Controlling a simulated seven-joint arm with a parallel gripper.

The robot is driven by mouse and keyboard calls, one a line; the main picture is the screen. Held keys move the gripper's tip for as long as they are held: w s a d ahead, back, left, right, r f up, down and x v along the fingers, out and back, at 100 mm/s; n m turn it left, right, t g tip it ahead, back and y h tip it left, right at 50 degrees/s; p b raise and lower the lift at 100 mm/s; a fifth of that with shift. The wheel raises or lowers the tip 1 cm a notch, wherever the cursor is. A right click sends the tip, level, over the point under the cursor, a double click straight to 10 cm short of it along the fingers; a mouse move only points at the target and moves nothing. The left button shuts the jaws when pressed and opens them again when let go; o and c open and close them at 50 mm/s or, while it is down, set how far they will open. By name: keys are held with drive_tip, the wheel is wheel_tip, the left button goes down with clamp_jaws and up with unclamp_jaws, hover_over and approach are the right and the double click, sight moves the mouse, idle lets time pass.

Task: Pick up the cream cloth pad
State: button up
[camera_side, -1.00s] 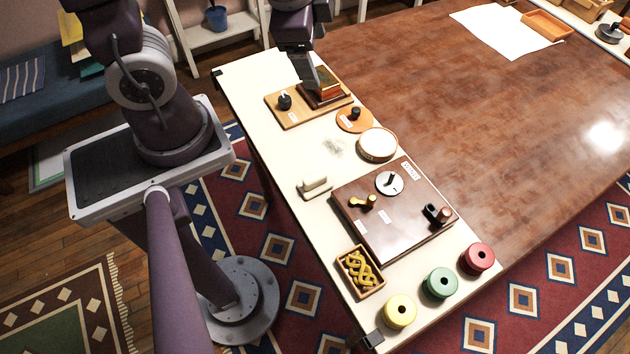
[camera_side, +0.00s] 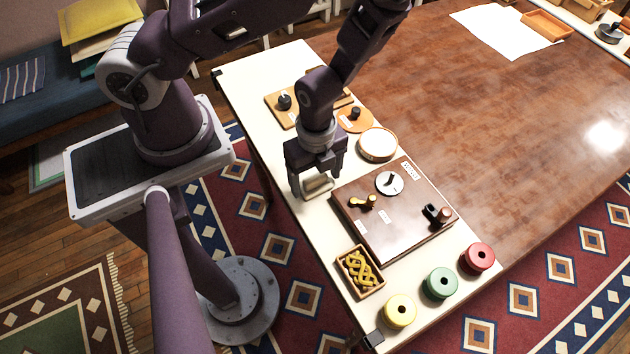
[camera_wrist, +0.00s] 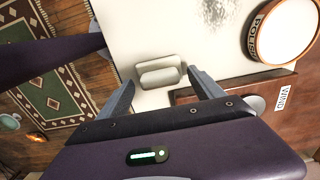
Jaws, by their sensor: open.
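The cream cloth pad (camera_side: 318,184) lies on the white table strip, beside the left edge of the dark wooden board. It is a small pale block with a raised grip, and my gripper partly hides it in the side view. In the wrist view the cream cloth pad (camera_wrist: 160,73) shows whole, between and just beyond the fingertips. My gripper (camera_side: 316,186) is open above the pad, with one finger on either side of it. In the wrist view my gripper (camera_wrist: 162,82) has its fingers spread and holds nothing. I cannot tell the exact height above the pad.
The dark board (camera_side: 385,230) with several knobs lies right of the pad. A round white-topped tin (camera_side: 378,144) stands behind it. A small tray of yellow braid (camera_side: 360,271) and yellow (camera_side: 399,311), green (camera_side: 440,284) and red (camera_side: 477,258) spools stand nearer the camera.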

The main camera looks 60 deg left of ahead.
sight(316, 178)
drive_tip(key=shift+f, duration=0.2)
drive_tip(key=shift+c, duration=0.5)
drive_tip(key=c, duration=1.1)
drive_tip(key=shift+o, duration=0.2)
drive_tip(key=shift+r, duration=0.15)
wheel_tip(316, 178, up, 10)
drive_tip(key=shift+f, duration=0.1)
